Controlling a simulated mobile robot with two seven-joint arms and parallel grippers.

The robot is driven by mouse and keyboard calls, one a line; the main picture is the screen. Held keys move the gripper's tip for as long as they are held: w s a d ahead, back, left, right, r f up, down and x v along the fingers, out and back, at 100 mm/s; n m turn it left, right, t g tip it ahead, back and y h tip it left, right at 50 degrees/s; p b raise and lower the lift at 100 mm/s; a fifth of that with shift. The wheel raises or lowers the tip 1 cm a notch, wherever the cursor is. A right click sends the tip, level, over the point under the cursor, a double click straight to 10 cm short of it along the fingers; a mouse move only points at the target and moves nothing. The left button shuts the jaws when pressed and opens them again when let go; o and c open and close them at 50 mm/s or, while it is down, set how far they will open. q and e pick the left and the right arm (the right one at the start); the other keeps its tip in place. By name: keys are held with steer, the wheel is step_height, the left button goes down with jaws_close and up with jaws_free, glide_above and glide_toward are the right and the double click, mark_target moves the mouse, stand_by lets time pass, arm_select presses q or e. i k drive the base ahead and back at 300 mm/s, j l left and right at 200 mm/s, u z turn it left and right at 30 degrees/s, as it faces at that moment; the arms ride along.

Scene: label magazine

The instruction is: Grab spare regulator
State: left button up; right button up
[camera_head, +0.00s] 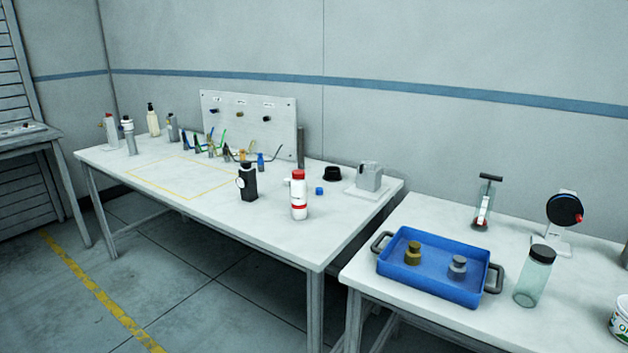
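I cannot tell for certain which object is the spare regulator. A brass-coloured fitting (413,255) and a grey fitting (457,268) stand apart in a blue tray (430,284) on the right table. Neither of my grippers is in view, and nothing here is seen held.
The long table (190,185) has a yellow-outlined clear area. The white bottle (299,197), a panel (250,122) and several small coloured items stand on it. A clear jar (533,279) stands right of the tray. A narrow gap separates the two tables.

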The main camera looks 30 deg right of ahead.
mark_target(247, 178)
steer(key=z, duration=0.45)
steer(key=i+j+z, duration=0.1)
steer(key=i+j, duration=0.15)
steer(key=i+j+z, duration=0.2)
steer(key=i+j, duration=0.25)
steer(key=j, duration=0.2)
steer(key=i+j+z, duration=0.2)
steer(key=i+j, duration=0.2)
steer(key=j, duration=0.3)
steer(key=i+j, duration=0.15)
steer(key=j, duration=0.2)
steer(key=i+j+z, duration=0.15)
steer(key=j, duration=0.2)
steer(key=i+j+z, duration=0.1)
steer(key=j, duration=0.3)
steer(key=i, duration=0.1)
